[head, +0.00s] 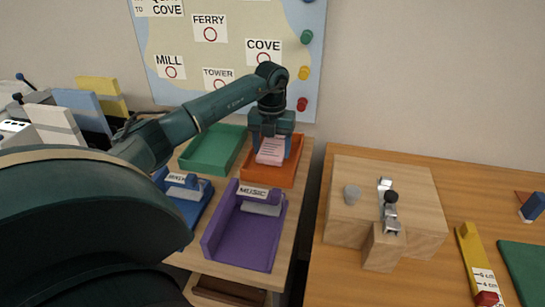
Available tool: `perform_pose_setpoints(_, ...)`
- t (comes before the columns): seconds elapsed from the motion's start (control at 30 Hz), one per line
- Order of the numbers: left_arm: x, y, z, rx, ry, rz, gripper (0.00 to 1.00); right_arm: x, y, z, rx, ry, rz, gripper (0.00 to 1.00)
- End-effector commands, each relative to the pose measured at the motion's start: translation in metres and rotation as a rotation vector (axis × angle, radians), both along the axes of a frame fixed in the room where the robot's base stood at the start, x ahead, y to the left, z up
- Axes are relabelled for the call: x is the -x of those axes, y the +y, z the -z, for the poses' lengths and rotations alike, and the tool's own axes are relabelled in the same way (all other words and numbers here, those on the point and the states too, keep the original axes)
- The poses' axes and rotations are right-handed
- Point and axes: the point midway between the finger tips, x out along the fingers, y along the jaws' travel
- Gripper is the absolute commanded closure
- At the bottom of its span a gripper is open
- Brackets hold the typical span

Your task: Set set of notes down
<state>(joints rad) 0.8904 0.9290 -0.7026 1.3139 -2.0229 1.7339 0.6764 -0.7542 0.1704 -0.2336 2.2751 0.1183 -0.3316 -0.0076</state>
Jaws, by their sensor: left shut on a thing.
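A set of notes (270,151), pale pink with faint lines of print, is held in my left gripper (271,140). The gripper points down and is shut on it. The notes are over the orange tray (285,181); I cannot tell whether they touch its floor. A green tray (204,158) lies to the left. A purple tray (242,239) labelled MUSIC is in front, and a blue tray (197,207) with a partly hidden label is at front left. My right gripper is not in view.
A yellow ruler piece (469,248) and green mat (526,268) lie farther right. A map board (235,50) is on the wall behind.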

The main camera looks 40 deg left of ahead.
Motion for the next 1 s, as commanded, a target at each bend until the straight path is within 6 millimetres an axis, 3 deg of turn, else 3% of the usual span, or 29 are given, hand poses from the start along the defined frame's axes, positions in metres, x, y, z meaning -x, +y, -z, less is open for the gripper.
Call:
perform_pose_setpoints(0.23, 0.001, 0.0, 0.033, 0.0, 0.002, 0.0, 0.66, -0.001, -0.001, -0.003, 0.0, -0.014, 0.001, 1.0)
perform_pose_setpoints(0.6, 0.0, 0.0, 0.038, -0.001, 0.0, 0.0, 0.66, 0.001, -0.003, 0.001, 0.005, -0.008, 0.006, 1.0)
perform_pose_setpoints(0.63, 0.0, 0.0, 0.038, -0.001, 0.0, 0.0, 0.35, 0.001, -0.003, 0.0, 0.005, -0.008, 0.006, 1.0)
perform_pose_setpoints(0.87, 0.0, 0.0, 0.037, -0.001, 0.0, 0.0, 0.17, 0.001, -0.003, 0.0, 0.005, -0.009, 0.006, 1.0)
perform_pose_setpoints(1.0, 0.0, 0.0, 0.037, -0.001, 0.0, 0.0, 0.15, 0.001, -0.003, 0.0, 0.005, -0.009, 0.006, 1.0)
